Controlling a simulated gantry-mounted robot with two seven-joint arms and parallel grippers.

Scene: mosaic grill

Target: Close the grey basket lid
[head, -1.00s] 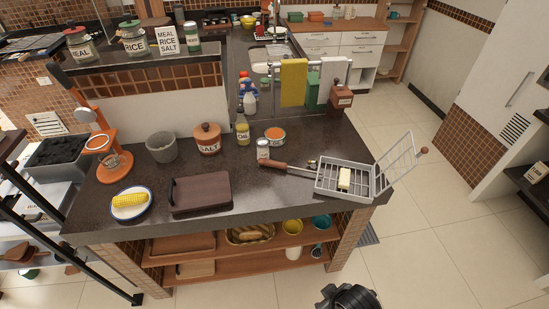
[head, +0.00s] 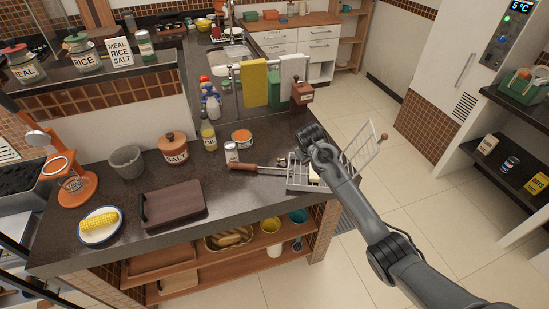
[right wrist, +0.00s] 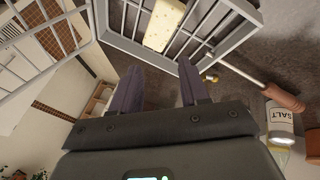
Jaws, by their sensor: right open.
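The grey wire basket (head: 296,184) lies on the dark counter near its right front edge, with a brown wooden handle (head: 243,167) pointing left. Its grey lid (head: 364,148) stands open, tilted up and out to the right past the counter edge. A pale yellow block (right wrist: 165,24) lies in the basket. My right gripper (head: 309,142) is above the basket's back side, left of the lid, and my arm hides part of both. In the right wrist view the open, empty jaws (right wrist: 160,66) are near the basket frame; the lid (right wrist: 42,40) shows at left. My left gripper is out of view.
A salt shaker (head: 231,152) stands behind the basket handle. A brown board (head: 174,203), a corn plate (head: 100,226), an orange-rimmed tin (head: 242,138) and an oil bottle (head: 208,134) are further left. Floor is clear right of the counter.

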